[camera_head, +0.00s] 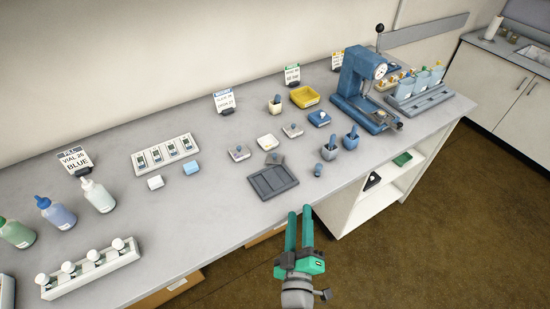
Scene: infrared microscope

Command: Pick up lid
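My gripper (299,212) has two green fingers with a gap between them and nothing in the gap. It is off the front edge of the bench, at the lower middle of the view. Several small square lid-like pieces lie on the bench beyond it: a grey one with a knob (239,153), another grey one (292,130), a darker grey one (274,159) behind the dark tray, and a blue one with a knob (319,118). I cannot tell which of them is the task's lid. None touches my gripper.
A dark grey compartment tray (272,181) lies near the front edge of the bench (215,215). Two mortars (329,152) (350,142) and a small blue-grey knobbed piece (318,170) are to its right. A blue press (359,85) stands behind them. Bottles (57,213) are at the left.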

